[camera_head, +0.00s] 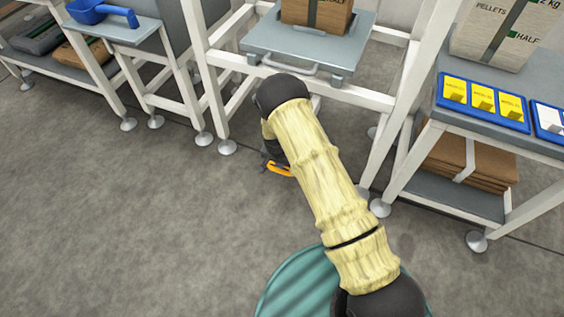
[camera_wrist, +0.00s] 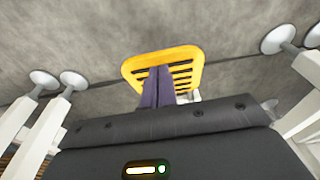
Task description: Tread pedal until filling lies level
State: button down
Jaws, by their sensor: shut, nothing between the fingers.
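The pedal (camera_wrist: 184,64) is a yellow plate with dark slots, low near the floor. In the head view only a small orange-yellow part of the pedal (camera_head: 280,169) shows beside my arm. My gripper (camera_wrist: 158,72) is shut and empty, its dark purple fingers together over the pedal's middle in the wrist view. I cannot tell whether the tips touch the pedal. A brown carton (camera_head: 317,13) stands on a grey platform (camera_head: 306,43) with a handle, above the pedal in the white frame. Its top is cut off, so the filling is hidden.
White frame legs with round feet (camera_head: 227,147) stand on both sides of the pedal. A blue scoop (camera_head: 100,13) lies at left. The floor in front is clear.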

notch_tip(320, 180, up, 6)
jog(key=s+p, duration=0.2)
jog(key=shift+s+a+f+p, duration=0.15)
jog(key=shift+p, duration=0.15)
dwell(0.4)
jog(key=w+d+r+b, duration=0.2)
jog(key=w+r, duration=0.4)
jog(key=shift+d+b, duration=0.15)
jog(key=shift+b, duration=0.25)
jog(key=shift+w, duration=0.1)
